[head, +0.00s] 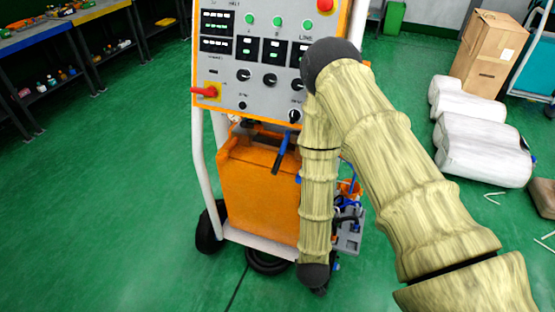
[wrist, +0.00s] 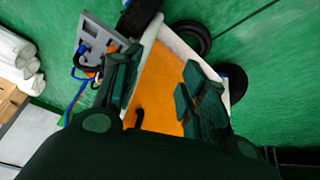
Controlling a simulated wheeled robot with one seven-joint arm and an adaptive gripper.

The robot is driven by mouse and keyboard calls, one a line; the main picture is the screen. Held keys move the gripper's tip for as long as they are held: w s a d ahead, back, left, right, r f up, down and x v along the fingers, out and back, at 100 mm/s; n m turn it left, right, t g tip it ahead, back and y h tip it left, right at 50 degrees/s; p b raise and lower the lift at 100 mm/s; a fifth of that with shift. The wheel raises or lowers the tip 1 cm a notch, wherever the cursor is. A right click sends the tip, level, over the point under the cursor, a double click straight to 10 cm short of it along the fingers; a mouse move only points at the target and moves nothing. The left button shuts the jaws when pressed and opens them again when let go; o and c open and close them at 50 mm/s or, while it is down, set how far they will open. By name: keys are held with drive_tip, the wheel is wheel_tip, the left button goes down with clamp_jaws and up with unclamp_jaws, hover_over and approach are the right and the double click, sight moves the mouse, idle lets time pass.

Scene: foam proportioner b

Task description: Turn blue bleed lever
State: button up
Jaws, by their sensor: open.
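A blue lever (head: 281,150) hangs tilted at the front of the machine, under the control panel and before the orange tank (head: 245,195). It is just left of my arm in the head view. I cannot make it out in the wrist view. My gripper (wrist: 158,80) is open, with its two dark fingers apart and nothing held between them. The orange tank (wrist: 158,92) shows behind the gap between the fingers. In the head view my arm hides the right part of the machine, and I cannot make out the fingers.
The control panel (head: 255,75) with knobs and a red-handled switch (head: 205,91) is above the tank. Blue hoses (wrist: 76,90) and a grey bracket (wrist: 100,42) lie left of my fingers in the wrist view. White rolls (head: 483,148) lie at the right. The green floor at left is clear.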

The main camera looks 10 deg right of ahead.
drive_tip(key=w+a+r+m+t+h+p, duration=0.1)
drive_tip(key=w+a+r+t+h+p, duration=0.15)
drive_tip(key=w+r, duration=0.45)
drive_tip(key=w+a+r+m+t+h+p, duration=0.15)
drive_tip(key=w+a+r, duration=0.25)
drive_tip(key=w, duration=0.6)
drive_tip(key=m+t+h+p, duration=0.1)
drive_tip(key=m+h, duration=0.1)
drive_tip(key=h, duration=0.1)
approach(275, 166)
drive_tip(key=w+d, duration=0.2)
drive_tip(key=p+x, duration=0.1)
drive_tip(key=x, duration=0.2)
drive_tip(key=p+x, duration=0.1)
drive_tip(key=x, duration=0.2)
drive_tip(key=f+x, duration=0.1)
drive_tip(key=x, duration=0.2)
drive_tip(key=shift+a+f+p, duration=0.15)
drive_tip(key=shift+p, duration=0.25)
drive_tip(key=shift+c, duration=0.2)
clamp_jaws()
